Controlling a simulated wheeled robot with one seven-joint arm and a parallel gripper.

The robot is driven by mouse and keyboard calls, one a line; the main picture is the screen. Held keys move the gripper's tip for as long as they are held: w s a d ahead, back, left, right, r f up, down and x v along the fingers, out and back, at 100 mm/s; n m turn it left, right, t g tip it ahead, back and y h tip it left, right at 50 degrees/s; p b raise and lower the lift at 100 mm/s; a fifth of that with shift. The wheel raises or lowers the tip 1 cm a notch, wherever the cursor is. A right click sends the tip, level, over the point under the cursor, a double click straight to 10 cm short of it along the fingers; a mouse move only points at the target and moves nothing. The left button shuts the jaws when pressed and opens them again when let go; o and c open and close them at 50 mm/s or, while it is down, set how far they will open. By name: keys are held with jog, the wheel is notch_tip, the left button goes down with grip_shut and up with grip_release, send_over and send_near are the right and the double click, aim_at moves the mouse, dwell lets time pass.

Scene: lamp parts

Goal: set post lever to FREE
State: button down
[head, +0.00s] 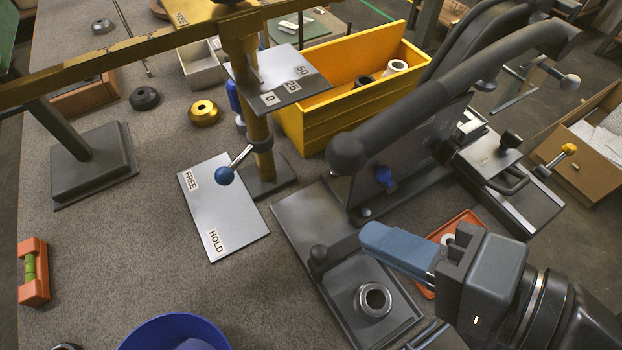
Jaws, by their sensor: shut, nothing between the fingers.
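The post lever (240,158) is a short rod with a blue ball knob (224,175), fixed by a dark collar to the brass post (262,125). It points left and toward the front, above a pale plate (232,212) marked FREE (191,180) at its back left and HOLD (216,241) at its front. In this view the knob lies between the two labels; its exact setting is hard to tell. My gripper (369,240) has blue fingers, shut and empty, to the right of the lever and well apart from it, above a grey metal base.
A yellow bin (340,112) stands behind the post. A dark padded arm (450,100) rises at the right. A brass beam (120,55) crosses the upper left. A blue bowl (160,332) is at the front.

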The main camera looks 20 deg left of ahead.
jog(key=shift+s+r+n+g+y, duration=0.15)
jog(key=shift+r+n+g+y, duration=0.25)
jog(key=shift+r+g, duration=0.35)
send_near(246, 154)
jog(key=s+a+f, duration=0.3)
jog(key=a, duration=0.3)
jog(key=shift+s, duration=0.3)
